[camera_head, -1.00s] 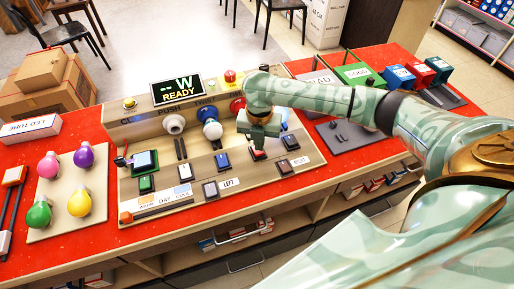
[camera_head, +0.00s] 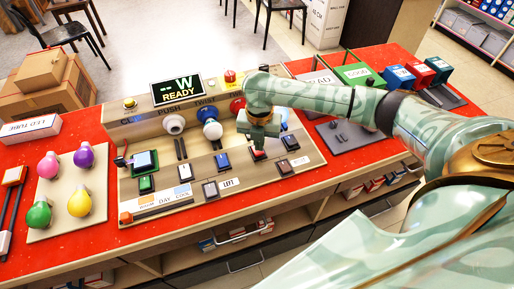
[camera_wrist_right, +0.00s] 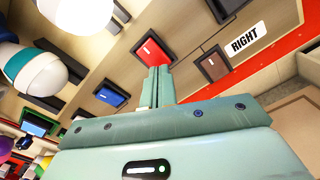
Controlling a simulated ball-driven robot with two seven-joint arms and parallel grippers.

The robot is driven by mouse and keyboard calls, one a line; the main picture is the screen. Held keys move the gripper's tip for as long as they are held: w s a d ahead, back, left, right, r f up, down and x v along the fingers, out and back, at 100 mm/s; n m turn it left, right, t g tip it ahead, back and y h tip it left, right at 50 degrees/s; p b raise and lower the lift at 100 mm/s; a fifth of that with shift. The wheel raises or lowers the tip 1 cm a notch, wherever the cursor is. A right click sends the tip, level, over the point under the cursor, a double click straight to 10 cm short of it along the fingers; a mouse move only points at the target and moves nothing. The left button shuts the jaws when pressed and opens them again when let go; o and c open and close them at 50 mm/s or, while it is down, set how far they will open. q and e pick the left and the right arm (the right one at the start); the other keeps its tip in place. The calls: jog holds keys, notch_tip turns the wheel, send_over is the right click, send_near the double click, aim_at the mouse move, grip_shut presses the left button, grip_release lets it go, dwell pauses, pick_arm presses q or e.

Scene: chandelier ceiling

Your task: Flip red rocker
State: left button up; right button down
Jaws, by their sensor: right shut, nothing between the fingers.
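The red rocker (camera_wrist_right: 152,50) sits in a dark frame on the beige test panel (camera_head: 235,190). In the right wrist view my right gripper (camera_wrist_right: 159,72) is shut and empty, its fingertips overlapping the rocker's lower edge. I cannot tell whether they touch it. In the head view the gripper (camera_head: 259,150) hangs over the panel and hides most of the red rocker (camera_head: 258,156). My left gripper is not in view.
A blue rocker (camera_wrist_right: 111,95) lies left of the red one, and a brown rocker (camera_wrist_right: 213,64) beside the RIGHT label (camera_wrist_right: 244,39). A white-and-teal bulb (camera_wrist_right: 35,70) stands nearby. Coloured bulbs lie on a board (camera_head: 45,205) at the left.

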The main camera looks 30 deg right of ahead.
aim_at(259, 153)
jog(key=shift+f+b, duration=0.4)
jog(key=shift+f, duration=0.6)
dwell(0.8)
jog(key=shift+s, duration=0.1)
notch_tip(259, 153, up, 7)
jog(key=p, duration=0.8)
dwell(0.4)
